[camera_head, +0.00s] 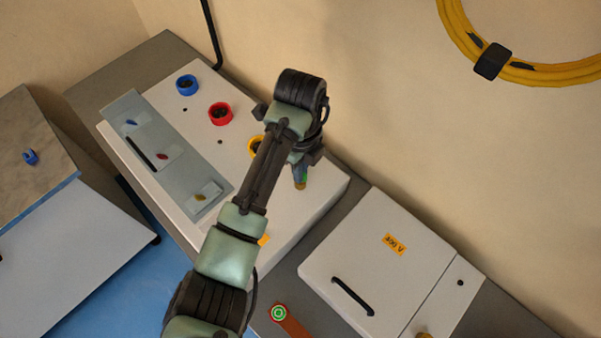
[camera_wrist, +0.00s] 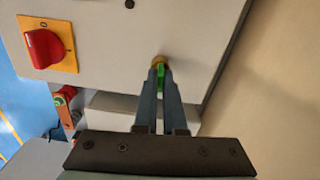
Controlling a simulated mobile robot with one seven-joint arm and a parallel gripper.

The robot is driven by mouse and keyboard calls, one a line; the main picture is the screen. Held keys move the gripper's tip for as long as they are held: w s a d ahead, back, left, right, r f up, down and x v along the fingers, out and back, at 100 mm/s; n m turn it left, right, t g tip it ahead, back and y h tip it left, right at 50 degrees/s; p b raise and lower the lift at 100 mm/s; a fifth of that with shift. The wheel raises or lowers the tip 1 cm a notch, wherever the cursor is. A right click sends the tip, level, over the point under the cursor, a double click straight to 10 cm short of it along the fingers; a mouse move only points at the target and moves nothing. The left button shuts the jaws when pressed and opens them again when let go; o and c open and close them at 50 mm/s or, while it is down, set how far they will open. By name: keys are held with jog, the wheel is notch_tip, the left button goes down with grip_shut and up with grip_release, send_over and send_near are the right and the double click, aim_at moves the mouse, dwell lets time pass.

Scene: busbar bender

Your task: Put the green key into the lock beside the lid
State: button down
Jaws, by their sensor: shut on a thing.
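My gripper (camera_wrist: 160,70) is shut on the green key (camera_wrist: 160,77), which shows as a narrow green strip between the fingertips. In the head view my gripper (camera_head: 301,174) and the green key (camera_head: 304,174) are over the right end of the white cabinet top. A round brass piece (camera_wrist: 158,60) is at the key's far end. I cannot tell whether it is the lock or part of the key, or whether the key is inserted. A white lid (camera_head: 365,255) with a black handle (camera_head: 352,296) lies to the right, with a small dark hole (camera_head: 460,283) beside it.
Blue (camera_head: 186,84), red (camera_head: 220,113) and yellow (camera_head: 255,147) rings stand on the white cabinet (camera_head: 285,215). A clear cover (camera_head: 165,155) lies left of them. The wall is close behind my gripper.

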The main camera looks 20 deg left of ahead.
jog(key=shift+r, duration=0.2)
jog(key=shift+r+p, duration=1.35)
jog(key=shift+p, duration=0.25)
jog(key=shift+r, duration=0.2)
notch_tip(320, 180, up, 5)
jog(key=p, duration=0.5)
jog(key=shift+f, duration=0.1)
